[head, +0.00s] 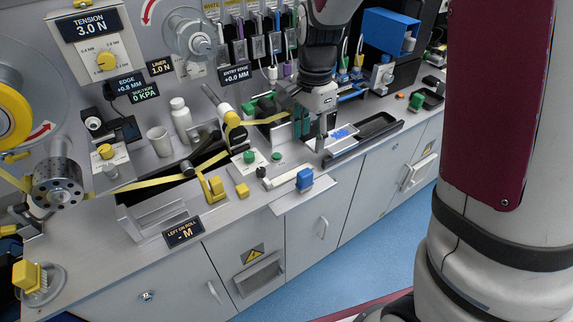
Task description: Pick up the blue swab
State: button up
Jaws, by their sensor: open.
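Several slim coloured handles hang in a rack on the back panel in the head view. A blue one (277,22) stands among them, and it may be the blue swab; it is too small to be sure. My gripper (314,135) points down over the bench, in front of the rack and well below the blue handle, apart from it. Its jaws are open and nothing shows between them. My arm hides part of the panel to the right of the rack.
A blue block (305,178) sits at the bench's front edge. A dark tray (378,126) lies right of my gripper. A yellow strip (140,183) runs over rollers at left. A blue bin (390,32) stands at the back right.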

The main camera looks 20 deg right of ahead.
aim_at(305, 172)
jog(key=f, duration=1.4)
jog(key=shift+a+b, duration=0.3)
grip_shut()
